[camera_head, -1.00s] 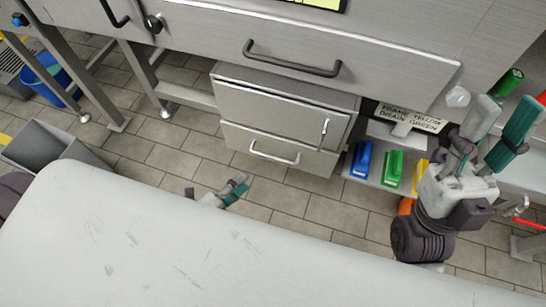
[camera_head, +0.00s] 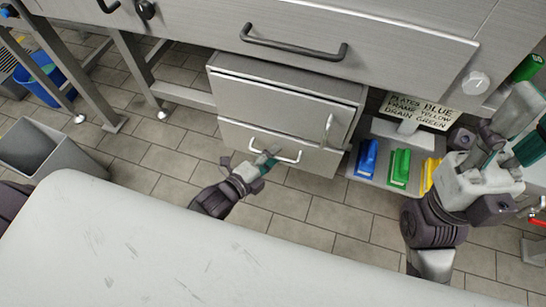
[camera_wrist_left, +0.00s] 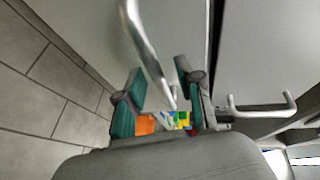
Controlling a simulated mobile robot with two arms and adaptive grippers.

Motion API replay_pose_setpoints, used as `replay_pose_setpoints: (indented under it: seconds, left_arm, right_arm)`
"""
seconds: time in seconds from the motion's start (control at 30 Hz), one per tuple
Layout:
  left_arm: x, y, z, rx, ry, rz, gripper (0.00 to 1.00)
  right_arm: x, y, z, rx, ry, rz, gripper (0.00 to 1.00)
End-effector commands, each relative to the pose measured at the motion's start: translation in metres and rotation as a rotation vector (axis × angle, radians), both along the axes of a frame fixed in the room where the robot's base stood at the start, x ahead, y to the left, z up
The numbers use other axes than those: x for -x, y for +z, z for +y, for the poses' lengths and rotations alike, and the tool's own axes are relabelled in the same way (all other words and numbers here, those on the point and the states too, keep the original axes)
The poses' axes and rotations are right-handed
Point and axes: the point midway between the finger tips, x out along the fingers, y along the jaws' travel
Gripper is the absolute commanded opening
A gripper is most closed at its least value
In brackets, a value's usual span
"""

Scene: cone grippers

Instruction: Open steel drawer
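A steel cabinet under the counter has a closed lower drawer (camera_head: 310,158) with a light bar handle (camera_head: 287,159). Its upper front (camera_head: 285,108) has an upright handle (camera_head: 328,129) at the right. My left gripper (camera_head: 267,161) is at the left part of the lower handle. In the left wrist view, my left gripper's fingers (camera_wrist_left: 160,98) are apart, with the handle bar (camera_wrist_left: 146,45) running between them; whether they touch it cannot be told. My right gripper (camera_head: 516,132) is raised at the right, its fingers apart and empty.
The steel counter above has a closed front with a dark handle (camera_head: 293,43). Blue (camera_head: 367,157), green (camera_head: 400,168) and yellow (camera_head: 430,174) brushes sit on a low shelf right of the cabinet. A grey bin (camera_head: 45,150) stands left. Tiled floor before the cabinet is clear.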

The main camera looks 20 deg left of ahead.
Motion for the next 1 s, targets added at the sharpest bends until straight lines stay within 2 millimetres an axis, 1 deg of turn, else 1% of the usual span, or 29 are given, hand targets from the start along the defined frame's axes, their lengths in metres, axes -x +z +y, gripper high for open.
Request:
replay_pose_setpoints:
  seconds: [0.3, 0.33, 0.47, 0.5, 0.53, 0.57, 1.0]
  left_arm:
    - [-0.0031, -0.0005, -0.0016, 0.001, 0.0, 0.002, 0.37]
    - [-0.0031, -0.0005, -0.0016, 0.001, 0.0, 0.002, 0.35]
    - [-0.003, -0.0005, -0.0016, 0.002, 0.0, 0.001, 0.13]
    - [-0.003, -0.0005, -0.0016, 0.002, 0.0, 0.001, 0.07]
    - [-0.0029, -0.0005, -0.0015, 0.001, 0.0, 0.0, 0.02]
    - [-0.0029, -0.0005, -0.0015, 0.001, 0.0, 0.0, 0.0]
    - [-0.0013, -0.0003, -0.0012, 0.0, 0.0, 0.001, 0.0]
  right_arm:
    - [-0.0005, 0.0011, 0.0003, 0.001, -0.001, -0.004, 0.4]
    - [-0.0005, 0.0011, 0.0003, 0.001, 0.0, -0.004, 0.4]
    - [-0.0005, 0.0011, 0.0003, 0.001, 0.0, -0.003, 0.4]
    - [-0.0005, 0.0011, 0.0004, 0.001, 0.0, -0.003, 0.4]
    - [-0.0005, 0.0011, 0.0004, 0.001, 0.0, -0.003, 0.4]
    - [-0.0004, 0.001, 0.0004, 0.001, 0.0, -0.003, 0.4]
    - [-0.0002, 0.0025, 0.0002, 0.0, 0.0, -0.005, 0.4]
